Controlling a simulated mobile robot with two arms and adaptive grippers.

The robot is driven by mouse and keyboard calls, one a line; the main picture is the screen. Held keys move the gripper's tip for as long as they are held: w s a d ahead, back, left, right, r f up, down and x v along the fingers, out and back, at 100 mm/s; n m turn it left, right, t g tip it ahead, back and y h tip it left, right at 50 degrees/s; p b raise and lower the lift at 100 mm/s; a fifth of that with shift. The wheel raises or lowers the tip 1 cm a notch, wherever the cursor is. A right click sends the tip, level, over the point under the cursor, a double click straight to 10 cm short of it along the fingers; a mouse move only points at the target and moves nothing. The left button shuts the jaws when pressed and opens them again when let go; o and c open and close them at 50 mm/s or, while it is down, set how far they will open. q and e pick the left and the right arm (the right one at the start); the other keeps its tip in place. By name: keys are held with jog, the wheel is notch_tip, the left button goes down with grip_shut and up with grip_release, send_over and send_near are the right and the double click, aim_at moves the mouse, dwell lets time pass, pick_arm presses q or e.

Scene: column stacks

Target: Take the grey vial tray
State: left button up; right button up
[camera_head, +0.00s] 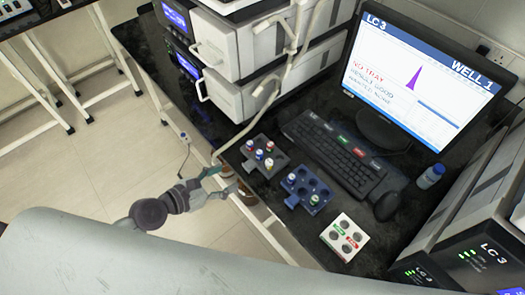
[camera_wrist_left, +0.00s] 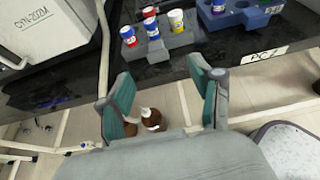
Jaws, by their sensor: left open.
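The grey vial tray (camera_head: 279,161) lies on the dark bench top near its front edge, with several vials in red, blue, white and yellow caps. It also shows in the left wrist view (camera_wrist_left: 178,43), beyond my fingertips. My left gripper (camera_head: 229,179) is just off the bench's front edge, short of the tray and not touching it. In the left wrist view its two teal-padded fingers (camera_wrist_left: 163,92) are apart with nothing held between them. My right gripper is not in view.
A blue tray (camera_head: 300,189) lies right of the grey one, then a white tray (camera_head: 339,249). A keyboard (camera_head: 333,148), mouse (camera_head: 387,206) and monitor (camera_head: 415,80) stand behind. Stacked instruments (camera_head: 240,95) rise back left. A brown bottle (camera_wrist_left: 152,118) is below bench level.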

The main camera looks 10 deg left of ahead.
aim_at(247, 166)
pick_arm(q)
jog(key=x, duration=0.3)
jog(key=shift+w+a, duration=0.1)
jog(key=shift+w, duration=0.05)
jog(key=shift+w+d+f, duration=0.3)
jog(key=shift+w, duration=0.1)
jog(key=shift+w+d, duration=0.2)
jog(key=shift+w, duration=0.1)
jog(key=x, duration=0.4)
jog(key=shift+w, duration=0.25)
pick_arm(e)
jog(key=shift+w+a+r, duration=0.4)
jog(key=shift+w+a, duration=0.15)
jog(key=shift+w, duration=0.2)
pick_arm(q)
jog(key=shift+c, duration=0.2)
jog(key=shift+c, duration=1.2)
grip_shut()
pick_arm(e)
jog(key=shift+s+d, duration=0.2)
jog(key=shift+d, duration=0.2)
